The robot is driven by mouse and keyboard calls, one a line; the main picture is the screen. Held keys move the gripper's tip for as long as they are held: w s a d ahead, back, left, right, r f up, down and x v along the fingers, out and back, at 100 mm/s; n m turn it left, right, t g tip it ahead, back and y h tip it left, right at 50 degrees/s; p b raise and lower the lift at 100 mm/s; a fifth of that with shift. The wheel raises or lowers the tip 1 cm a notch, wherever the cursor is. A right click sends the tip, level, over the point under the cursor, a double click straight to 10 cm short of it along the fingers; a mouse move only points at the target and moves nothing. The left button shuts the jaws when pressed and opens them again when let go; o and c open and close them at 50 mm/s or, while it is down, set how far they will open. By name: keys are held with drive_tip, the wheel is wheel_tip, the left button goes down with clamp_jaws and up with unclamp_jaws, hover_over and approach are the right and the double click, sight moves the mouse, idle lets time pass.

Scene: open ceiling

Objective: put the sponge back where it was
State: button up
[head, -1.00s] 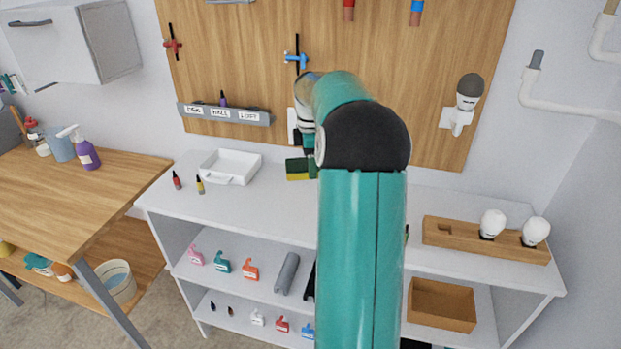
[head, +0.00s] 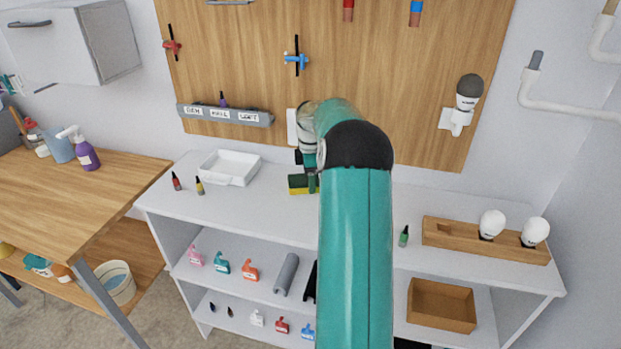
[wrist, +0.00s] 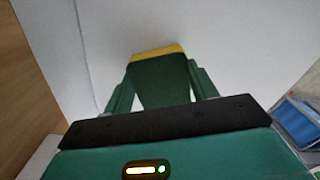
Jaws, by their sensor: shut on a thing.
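The sponge (head: 298,184) is green on top with a yellow layer below. It is at the white worktop (head: 262,205), to the right of the white tray; I cannot tell whether it touches the surface. My gripper (head: 313,183) is shut on the sponge, which also shows in the wrist view (wrist: 160,80) between the two green fingers (wrist: 162,92). My teal arm hides part of the worktop and of the shelves below.
A white tray (head: 229,168) and small red and yellow bottles stand left on the worktop. A green bottle (head: 404,237) and a wooden holder (head: 485,241) with white bulbs stand right. A wooden pegboard (head: 400,90) rises behind.

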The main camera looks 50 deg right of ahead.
drive_tip(key=shift+f, duration=0.15)
drive_tip(key=o, duration=0.9)
drive_tip(key=shift+o, duration=0.2)
